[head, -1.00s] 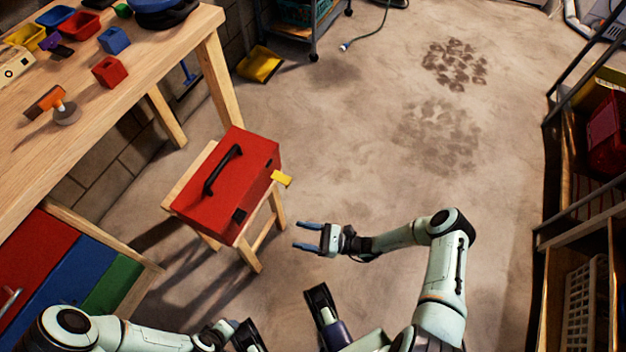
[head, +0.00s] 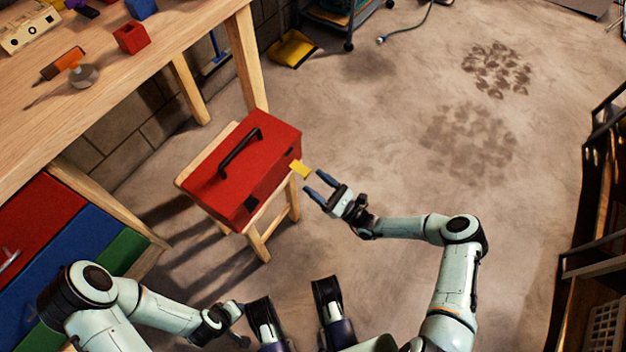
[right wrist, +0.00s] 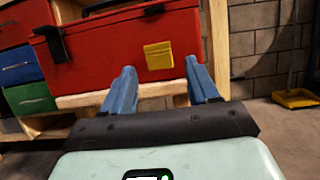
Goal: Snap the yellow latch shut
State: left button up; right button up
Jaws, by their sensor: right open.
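A red toolbox (head: 235,175) with a black handle (head: 240,152) rests on a small wooden stool (head: 262,240), its lid down. The yellow latch (head: 300,169) sticks outward from the box's right-hand side; it also shows face-on in the right wrist view (right wrist: 158,55). A black latch (head: 250,203) sits on the same side, nearer me. My right gripper (head: 311,180) is open and empty, its blue fingers pointing at the yellow latch from a short distance. In the wrist view the latch appears between and above the fingertips. My left gripper (head: 238,335) is low in the head view, its jaws unclear.
A wooden workbench (head: 130,85) stands at the left, with a red cube (head: 131,37) and other items on it. Red, blue and green drawers are below. A yellow dustpan (head: 292,48) lies by the wall. Shelving (head: 590,240) lines the right. The floor between is clear.

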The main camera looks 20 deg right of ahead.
pick_arm(q)
jog(key=shift+s+f, duration=0.25)
jog(key=shift+s, duration=0.05)
pick_arm(e)
jog(key=shift+x, duration=0.95)
jog(key=shift+c, duration=0.3)
